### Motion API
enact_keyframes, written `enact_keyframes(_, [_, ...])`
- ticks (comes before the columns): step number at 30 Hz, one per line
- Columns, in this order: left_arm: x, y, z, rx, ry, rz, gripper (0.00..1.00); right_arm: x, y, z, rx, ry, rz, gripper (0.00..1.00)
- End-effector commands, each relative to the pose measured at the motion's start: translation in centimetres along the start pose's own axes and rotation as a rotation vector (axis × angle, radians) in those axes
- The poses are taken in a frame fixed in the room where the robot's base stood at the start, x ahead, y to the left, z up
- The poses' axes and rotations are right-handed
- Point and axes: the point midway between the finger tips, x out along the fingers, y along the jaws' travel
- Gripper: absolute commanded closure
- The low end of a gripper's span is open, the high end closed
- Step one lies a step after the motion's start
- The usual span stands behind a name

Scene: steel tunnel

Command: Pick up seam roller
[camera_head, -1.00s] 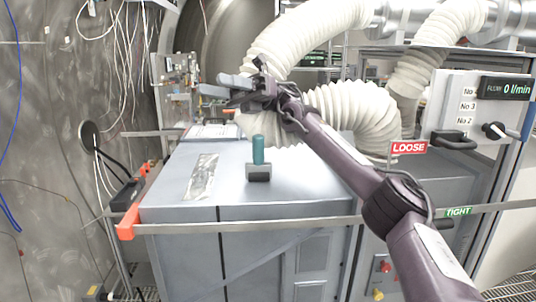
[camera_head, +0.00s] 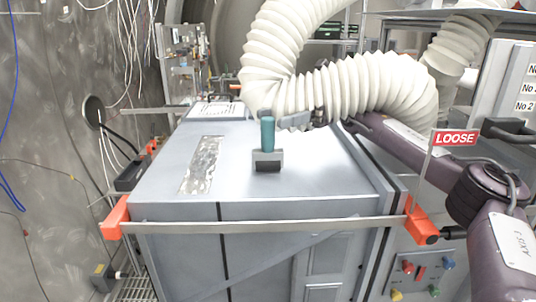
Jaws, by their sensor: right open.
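The seam roller (camera_head: 267,135) stands upright on the light grey cabinet top (camera_head: 320,178), its teal handle up and its grey and black roller end down. My right gripper (camera_head: 287,122) is open, reaching in from the right with its grey fingers at the height of the handle. The fingers end close to the handle's right side in the picture. Whether they touch it or are behind it I cannot tell. My left gripper is not in view.
A metal bar (camera_head: 270,226) with orange ends runs along the cabinet's front. A red LOOSE sign (camera_head: 455,138) stands near my right arm. A shiny flat packet (camera_head: 203,165) lies left of the roller.

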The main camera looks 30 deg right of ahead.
Motion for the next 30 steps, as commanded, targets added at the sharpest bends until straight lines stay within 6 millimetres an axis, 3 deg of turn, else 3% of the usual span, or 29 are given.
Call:
enact_keyframes(4, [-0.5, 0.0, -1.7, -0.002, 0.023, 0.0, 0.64, 2.1, 0.3, 0.2, 0.001, 0.0, 0.003, 0.52])
enact_keyframes(9, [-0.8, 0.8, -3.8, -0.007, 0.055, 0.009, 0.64, 3.2, 0.3, 0.1, 0.001, -0.001, 0.0, 0.52])
enact_keyframes(15, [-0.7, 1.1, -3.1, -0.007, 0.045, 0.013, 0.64, 3.2, 0.2, 0.0, 0.001, -0.001, 0.0, 0.52])
enact_keyframes(26, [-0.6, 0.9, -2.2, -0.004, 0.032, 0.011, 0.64, 3.2, 0.2, 0.0, 0.001, -0.001, 0.0, 0.99])
enact_keyframes(30, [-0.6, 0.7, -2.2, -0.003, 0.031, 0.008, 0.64, 3.2, 0.2, 0.1, 0.001, -0.001, 0.0, 1.0])
